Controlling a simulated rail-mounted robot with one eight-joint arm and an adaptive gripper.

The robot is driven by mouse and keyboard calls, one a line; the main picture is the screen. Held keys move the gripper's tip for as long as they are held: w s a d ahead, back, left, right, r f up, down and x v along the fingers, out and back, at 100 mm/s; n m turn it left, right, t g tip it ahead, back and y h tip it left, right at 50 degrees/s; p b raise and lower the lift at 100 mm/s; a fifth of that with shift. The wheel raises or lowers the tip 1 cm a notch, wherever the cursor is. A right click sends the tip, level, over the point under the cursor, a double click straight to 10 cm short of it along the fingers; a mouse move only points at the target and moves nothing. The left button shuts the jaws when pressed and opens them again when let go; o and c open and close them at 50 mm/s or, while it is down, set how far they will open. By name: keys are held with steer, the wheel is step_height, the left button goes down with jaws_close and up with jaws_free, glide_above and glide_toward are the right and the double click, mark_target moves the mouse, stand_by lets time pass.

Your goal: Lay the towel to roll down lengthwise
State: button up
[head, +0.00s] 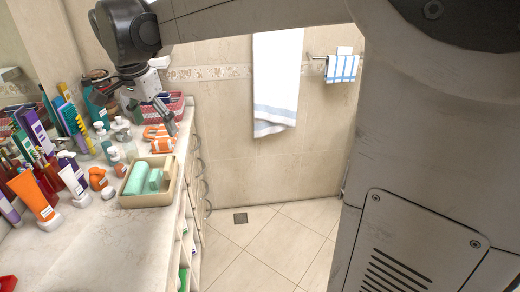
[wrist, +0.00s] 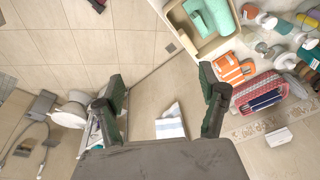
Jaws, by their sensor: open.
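A mint-green rolled towel (head: 139,177) lies in a beige open tray (head: 148,200) on the counter, beside a smaller mint-green piece (head: 155,180). The wrist view shows the larger mint-green piece (wrist: 216,14) in the tray (wrist: 186,34) at top right. Orange-and-white folded cloths (head: 160,140) lie on the counter behind the tray; they also show in the wrist view (wrist: 232,68). My gripper (head: 153,121) is open and empty above the far part of the counter, beyond the tray. Its spread fingers (wrist: 162,80) have nothing between them.
Bottles and tubes crowd the counter's left side, including an orange tube (head: 34,194). A pink-red basket (head: 172,106) stands at the far end. A white towel (head: 276,85) hangs on the wall. The near marble counter (head: 110,250) is mostly clear.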

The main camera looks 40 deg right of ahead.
steer(key=s+f+n+t, duration=0.1)
steer(key=s+f+n, duration=0.2)
steer(key=s, duration=0.5)
steer(key=s+d+f+n+t+y, duration=0.1)
steer(key=s+f+n, duration=0.3)
steer(key=s, duration=0.4)
steer(key=s+f+n+t, duration=0.3)
steer(key=s+n, duration=0.2)
steer(key=s, duration=0.3)
steer(key=shift+s+d+f+y, duration=0.2)
steer(key=shift+s+f+y, duration=0.05)
steer(key=shift+s+y, duration=0.05)
